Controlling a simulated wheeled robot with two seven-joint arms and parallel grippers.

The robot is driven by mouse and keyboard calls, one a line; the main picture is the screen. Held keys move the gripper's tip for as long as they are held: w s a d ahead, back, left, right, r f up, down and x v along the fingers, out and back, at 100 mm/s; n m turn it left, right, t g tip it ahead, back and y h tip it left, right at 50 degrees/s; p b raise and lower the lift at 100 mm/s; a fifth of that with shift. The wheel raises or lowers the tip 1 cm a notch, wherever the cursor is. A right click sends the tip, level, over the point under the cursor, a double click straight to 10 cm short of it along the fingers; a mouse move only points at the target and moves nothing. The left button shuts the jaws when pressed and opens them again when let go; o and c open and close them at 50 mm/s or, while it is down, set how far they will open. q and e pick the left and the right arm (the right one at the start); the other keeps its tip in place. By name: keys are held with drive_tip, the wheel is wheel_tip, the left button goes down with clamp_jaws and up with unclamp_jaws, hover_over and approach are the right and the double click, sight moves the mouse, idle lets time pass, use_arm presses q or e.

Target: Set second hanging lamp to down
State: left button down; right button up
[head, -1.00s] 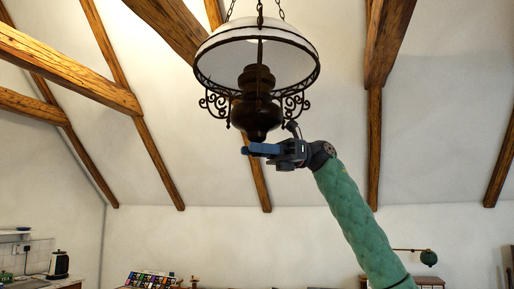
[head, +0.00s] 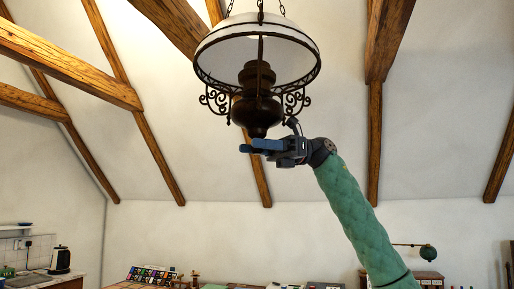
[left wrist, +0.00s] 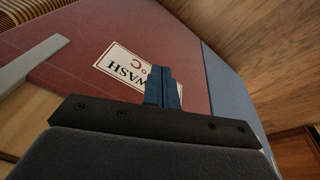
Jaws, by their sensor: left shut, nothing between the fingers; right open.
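The hanging lamp (head: 257,80) fills the upper middle of the head view. It has a white glass shade, a dark metal frame with scrolls, and a dark round body, and it hangs on chains. My right gripper (head: 254,146) is at the bottom tip of the lamp's body, with its blue fingers open just under it. Whether the fingers touch the tip I cannot tell. My left gripper (left wrist: 163,88) shows in the left wrist view, with its blue fingers shut and empty, over a dark red surface with a white label. It is not in the head view.
Wooden beams (head: 70,65) cross the sloped ceiling. A counter with a kettle (head: 60,260) is at the lower left. A table with coloured items (head: 152,274) is at the bottom. The air around the hanging lamp is clear.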

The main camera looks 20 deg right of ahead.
use_arm(q)
drive_tip(key=shift+t+h, duration=0.3)
drive_tip(key=shift+t, duration=0.1)
drive_tip(key=d+f+b, duration=0.1)
drive_tip(key=w+d+f, duration=0.1)
drive_tip(key=f, duration=0.1)
drive_tip(key=shift+d+b, duration=0.15)
drive_tip(key=shift+b, duration=0.2)
use_arm(e)
drive_tip(key=w+d, duration=0.1)
drive_tip(key=d, duration=0.6)
drive_tip(key=shift+w+d, duration=0.25)
drive_tip(key=shift+d, duration=0.05)
use_arm(q)
drive_tip(key=shift+w+d+r, duration=0.1)
drive_tip(key=shift+d+r, duration=0.05)
drive_tip(key=shift+r, duration=0.05)
use_arm(e)
drive_tip(key=shift+f, duration=0.15)
